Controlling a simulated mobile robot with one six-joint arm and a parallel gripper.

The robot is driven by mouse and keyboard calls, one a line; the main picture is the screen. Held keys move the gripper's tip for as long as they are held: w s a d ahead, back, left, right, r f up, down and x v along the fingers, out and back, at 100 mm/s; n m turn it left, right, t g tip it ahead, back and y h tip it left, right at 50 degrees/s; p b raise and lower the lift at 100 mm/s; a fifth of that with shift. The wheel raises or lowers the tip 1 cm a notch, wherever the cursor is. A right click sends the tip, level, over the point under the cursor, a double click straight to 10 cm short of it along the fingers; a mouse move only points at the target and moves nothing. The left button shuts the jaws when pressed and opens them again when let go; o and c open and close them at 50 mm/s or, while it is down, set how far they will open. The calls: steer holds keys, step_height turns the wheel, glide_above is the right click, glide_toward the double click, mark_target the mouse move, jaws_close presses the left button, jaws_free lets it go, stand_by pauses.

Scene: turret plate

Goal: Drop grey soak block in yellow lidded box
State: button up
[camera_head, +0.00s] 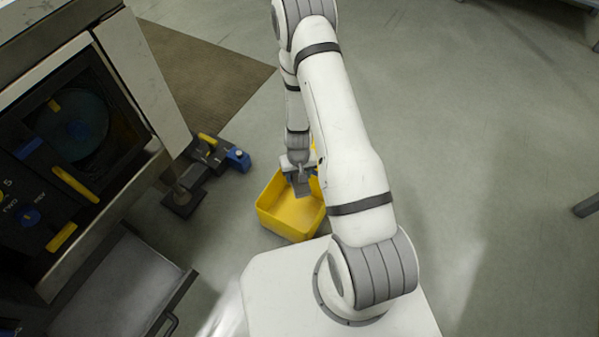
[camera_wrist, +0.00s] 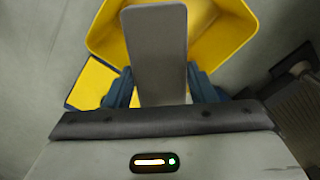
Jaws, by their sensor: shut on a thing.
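A yellow box (camera_head: 288,215) stands open on the floor beside my base in the head view. Its inside and rim also show at the top of the wrist view (camera_wrist: 226,50). A flat yellow piece, perhaps its lid (camera_wrist: 92,83), shows at the left in the wrist view. My gripper (camera_head: 301,180) is over the box's far part in the head view. In the wrist view its blue fingers (camera_wrist: 160,88) are shut on the grey soak block (camera_wrist: 158,45), which reaches out over the box opening. Whether the block touches the box cannot be told.
A machine (camera_head: 75,140) with a dark opening and yellow handles stands at the left. A dark stand with a blue end (camera_head: 238,159) is left of the box. A grey tray or drawer (camera_head: 125,285) is at the lower left.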

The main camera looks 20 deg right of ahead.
step_height(320, 180, down, 4)
steer(key=b, duration=0.3)
steer(key=shift+a, duration=0.15)
steer(key=o, duration=1.2)
steer(key=shift+c, duration=0.2)
step_height(320, 180, up, 8)
steer(key=p, duration=0.7)
steer(key=shift+p, duration=0.35)
